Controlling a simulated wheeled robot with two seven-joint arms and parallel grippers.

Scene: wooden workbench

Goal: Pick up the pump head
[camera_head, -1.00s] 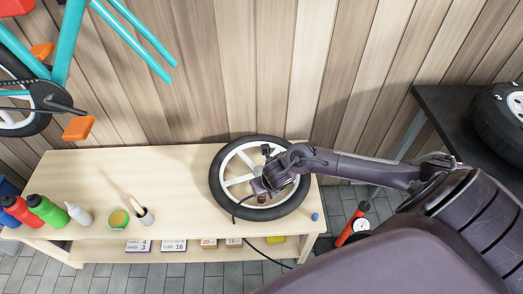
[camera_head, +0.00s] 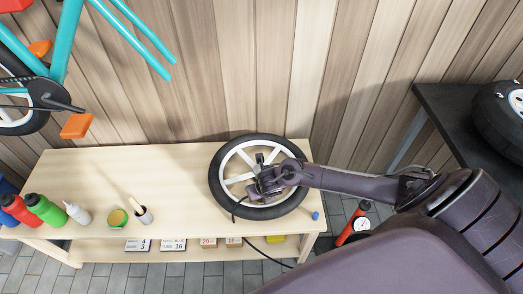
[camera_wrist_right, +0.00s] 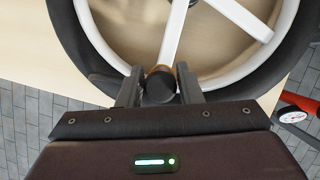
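The pump head, a dark rounded cylinder with a brass-coloured band, shows in the right wrist view (camera_wrist_right: 160,87) against a white spoke of the wheel, near the rim. My right gripper (camera_wrist_right: 160,80) has one finger on each side of it, with what looks like a narrow gap on both sides. In the head view my right gripper (camera_head: 256,190) is low over the lower part of the wheel (camera_head: 226,205) and hides most of the pump head. My left gripper is not in view.
The wheel lies flat at the right end of the wooden bench (camera_head: 90,172). A blue cap (camera_head: 315,216) is beside it. A black hose (camera_head: 266,257) runs down over the front edge. The red floor pump (camera_head: 350,230) stands right of the bench. Bottles (camera_head: 45,209) stand far left.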

